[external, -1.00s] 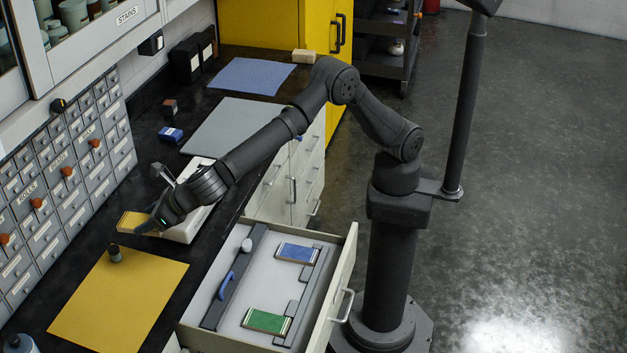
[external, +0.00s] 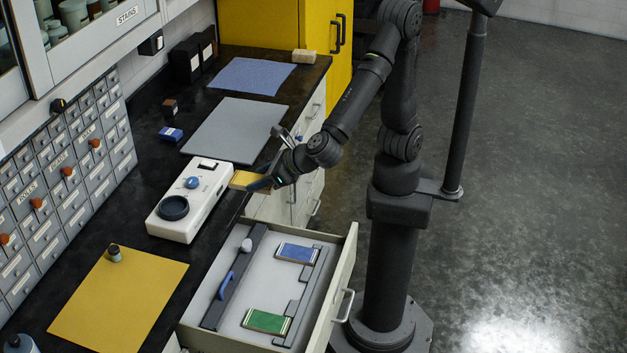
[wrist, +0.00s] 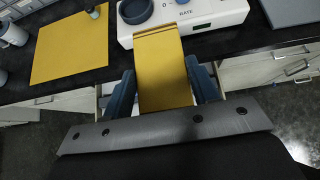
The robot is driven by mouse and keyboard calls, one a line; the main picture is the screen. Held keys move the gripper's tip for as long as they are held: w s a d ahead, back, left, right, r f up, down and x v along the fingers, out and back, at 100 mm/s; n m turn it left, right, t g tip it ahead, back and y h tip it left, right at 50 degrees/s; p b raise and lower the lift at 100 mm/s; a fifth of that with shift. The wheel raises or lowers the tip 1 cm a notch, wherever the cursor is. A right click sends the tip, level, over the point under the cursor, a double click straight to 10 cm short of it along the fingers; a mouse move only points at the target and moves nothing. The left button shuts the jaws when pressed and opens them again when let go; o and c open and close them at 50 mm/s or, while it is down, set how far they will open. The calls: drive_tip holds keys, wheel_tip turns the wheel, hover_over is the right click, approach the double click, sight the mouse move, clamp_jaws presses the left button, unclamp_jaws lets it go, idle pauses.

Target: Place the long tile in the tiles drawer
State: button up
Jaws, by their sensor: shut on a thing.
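My gripper (external: 262,182) is shut on a long yellow tile (external: 243,179). In the wrist view the tile (wrist: 162,75) lies between the two blue fingers (wrist: 163,90) and points away from me. The gripper holds it off the counter's front edge, beside the white device and above the back of the open drawer's area. The open tiles drawer (external: 218,324) is below and in front. Inside it lie a blue tile (external: 297,252) and a green tile (external: 267,321) on the right side, with a dark rail holding a blue handle (external: 227,285) on the left.
The white device (external: 180,222) with dials stands on the black counter. A yellow mat (external: 120,300) bears a small bottle (external: 115,254). Grey (external: 235,130) and blue (external: 252,75) mats lie farther back. The middle of the drawer floor is bare.

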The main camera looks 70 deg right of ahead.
drive_tip(key=shift+s+d+f, duration=0.35)
drive_tip(key=shift+d, duration=0.25)
drive_tip(key=shift+s+d+f, duration=0.3)
drive_tip(key=shift+d, duration=0.25)
wheel_tip(320, 180, down, 17)
approach(265, 285)
drive_tip(key=w, duration=0.1)
drive_tip(key=w+r, duration=0.1)
drive_tip(key=w, duration=0.1)
drive_tip(key=shift+w+d+r, duration=0.15)
drive_tip(key=shift+w+r, duration=0.2)
drive_tip(key=shift+w, duration=0.05)
drive_tip(key=shift+s+f, duration=0.1)
drive_tip(key=shift+f, duration=1.95)
drive_tip(key=shift+f, duration=0.15)
drive_tip(key=o, duration=1.4)
